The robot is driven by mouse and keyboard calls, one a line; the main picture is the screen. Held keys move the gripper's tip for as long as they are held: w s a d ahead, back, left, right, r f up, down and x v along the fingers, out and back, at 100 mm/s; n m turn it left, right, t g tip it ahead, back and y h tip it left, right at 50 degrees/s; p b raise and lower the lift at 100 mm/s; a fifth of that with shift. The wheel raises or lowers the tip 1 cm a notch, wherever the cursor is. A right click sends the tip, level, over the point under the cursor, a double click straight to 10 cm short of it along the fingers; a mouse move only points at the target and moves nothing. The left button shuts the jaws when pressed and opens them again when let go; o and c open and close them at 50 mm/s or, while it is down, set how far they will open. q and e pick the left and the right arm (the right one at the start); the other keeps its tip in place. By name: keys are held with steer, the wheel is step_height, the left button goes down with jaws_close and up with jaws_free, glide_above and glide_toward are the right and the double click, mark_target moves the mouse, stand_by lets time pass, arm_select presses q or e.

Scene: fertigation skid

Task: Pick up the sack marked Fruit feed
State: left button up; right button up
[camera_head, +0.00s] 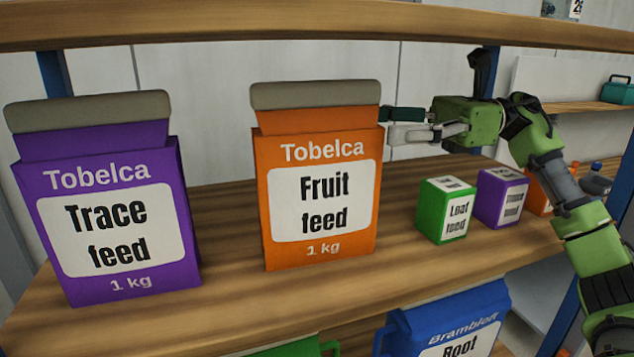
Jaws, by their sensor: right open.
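The orange sack marked Fruit feed (266,200) stands upright on the wooden shelf, with a grey folded top and a white label facing me. My right gripper (388,124) reaches in from the right, just beside the sack's upper right edge below the grey top. Its dark finger and its grey finger are apart, pointing left at the sack. I cannot tell whether a fingertip touches the sack or lies partly behind it. My left gripper is out of view.
A purple Trace feed sack (183,235) stands left on the same shelf (230,290). A green Leaf feed box (430,210) and a purple box (490,200) stand right, under my right arm. An upper shelf edge (300,15) runs overhead. A blue container (420,320) sits below.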

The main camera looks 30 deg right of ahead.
mark_target(330, 127)
steer(key=x, duration=0.2)
steer(key=shift+w+a+p, duration=0.15)
steer(key=shift+a+p, duration=0.15)
steer(key=shift+a, duration=0.05)
steer(key=shift+w+a, duration=0.1)
steer(key=shift+a, duration=0.1)
steer(key=p+x, duration=0.1)
steer(key=x, duration=0.1)
steer(key=p+x, duration=0.1)
steer(key=x, duration=0.1)
steer(key=shift+a+p, duration=0.4)
steer(key=shift+a, duration=0.05)
steer(key=shift+a+f, duration=0.1)
steer(key=shift+a, duration=0.1)
steer(key=shift+f, duration=0.1)
steer(key=shift+d, duration=0.15)
steer(key=c, duration=1.7)
steer(key=shift+r, duration=0.2)
jaws_close()
